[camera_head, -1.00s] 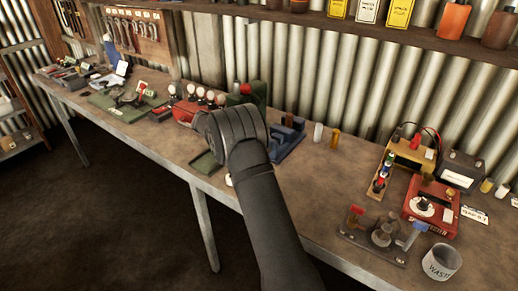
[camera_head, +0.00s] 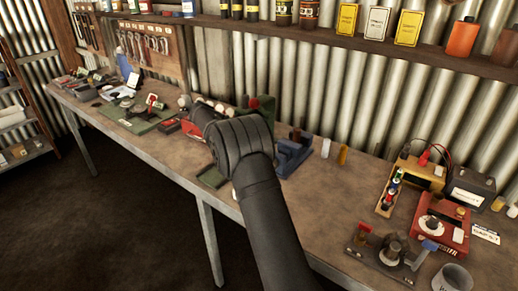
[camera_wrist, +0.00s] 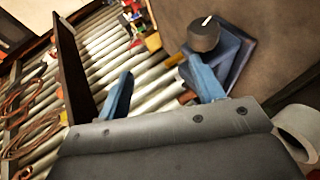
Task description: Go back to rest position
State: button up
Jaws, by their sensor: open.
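My gripper shows in the wrist view with its two blue fingers (camera_wrist: 163,88) spread apart and nothing between them. In the head view, my dark arm reaches up over the front of the workbench (camera_head: 330,225), and its thick end hides the fingers. A blue holder (camera_head: 292,156) stands on the bench just right of the arm's end. In the wrist view, a dark round knob or cylinder (camera_wrist: 204,36) on a blue base lies beyond the right finger; I cannot tell if they touch.
A green mat (camera_head: 135,118) with parts lies to the left. A red box (camera_head: 440,222), a yellow device (camera_head: 422,172) and a grey cup (camera_head: 453,278) stand at the right. A shelf (camera_head: 300,32) with bottles runs above. The bench's middle right is fairly clear.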

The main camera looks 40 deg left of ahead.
notch_tip(320, 180, down, 7)
jog(key=shift+w+d+r, duration=0.1)
jog(key=shift+r, duration=0.05)
jog(key=shift+x, duration=1.15)
jog(key=shift+d+f, duration=0.25)
jog(key=shift+f, duration=0.05)
jog(key=shift+a, duration=0.1)
